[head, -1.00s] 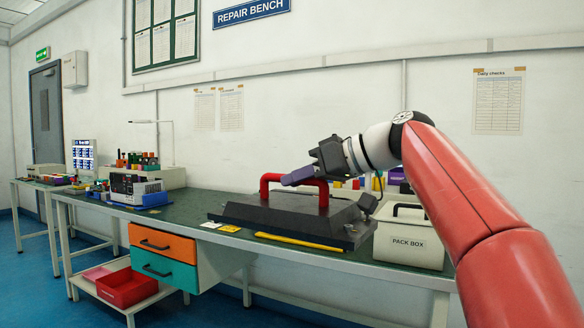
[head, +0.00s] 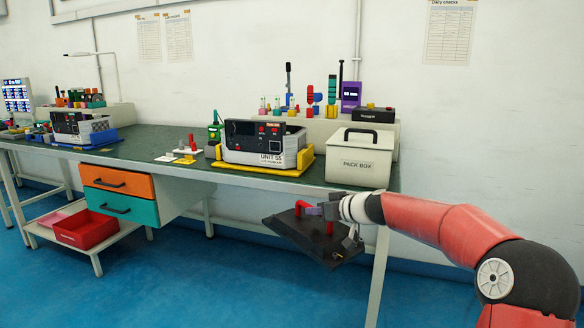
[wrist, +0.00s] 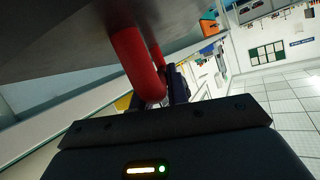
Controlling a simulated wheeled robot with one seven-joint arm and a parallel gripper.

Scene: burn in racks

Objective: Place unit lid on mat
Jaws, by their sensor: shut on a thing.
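The unit lid (head: 290,226) is a dark, sloped cover with a red handle (head: 329,229). It hangs tilted in the air in front of the bench's right end, over the blue floor. My gripper (head: 318,210) is shut on the red handle. In the wrist view the handle (wrist: 136,66) sits between the fingers, with the lid's grey surface (wrist: 200,22) above it. The open unit, UNIT 55 (head: 262,143), stands on the bench in a yellow tray (head: 306,160). I cannot make out a separate mat in these views.
A white pack box (head: 357,163) with a black handle stands at the bench's right end, close above the lid. Small red and white parts (head: 180,154) lie left of the unit. A bench leg (head: 378,275) stands beside the lid. The floor (head: 180,285) in front is clear.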

